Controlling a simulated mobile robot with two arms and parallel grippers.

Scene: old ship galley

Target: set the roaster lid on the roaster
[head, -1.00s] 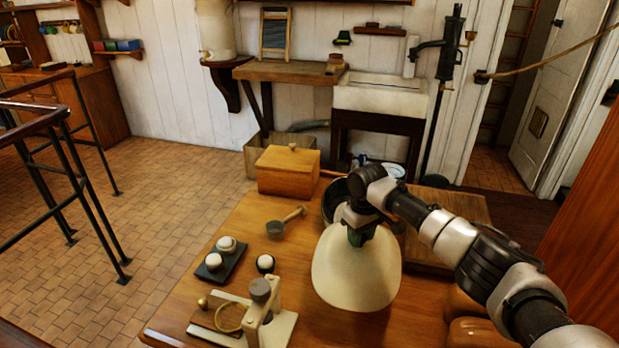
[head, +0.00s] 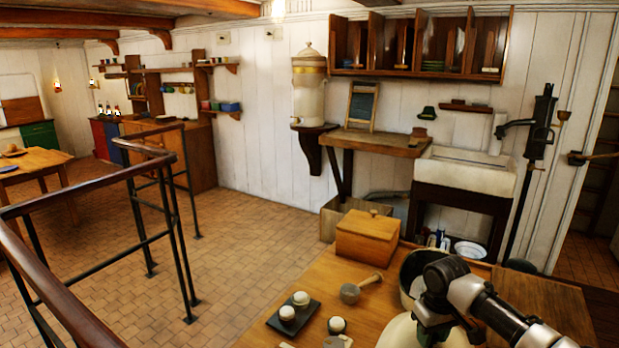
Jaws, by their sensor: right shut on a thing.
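The roaster lid (head: 397,332) is a cream dome at the bottom edge of the head view, cut off by the frame. My right gripper (head: 436,328) is above it and shut on it; the fingertips are mostly hidden. Behind the gripper on the wooden table is a round, dark-insided vessel with a pale side (head: 408,280), which looks like the roaster. My arm hides its right part. The lid is nearer to me than this vessel and apart from its visible rim. My left gripper is not in view.
A wooden box (head: 367,237) stands behind the vessel. A wooden board (head: 545,305) is on the right. A railing stands left of the table.

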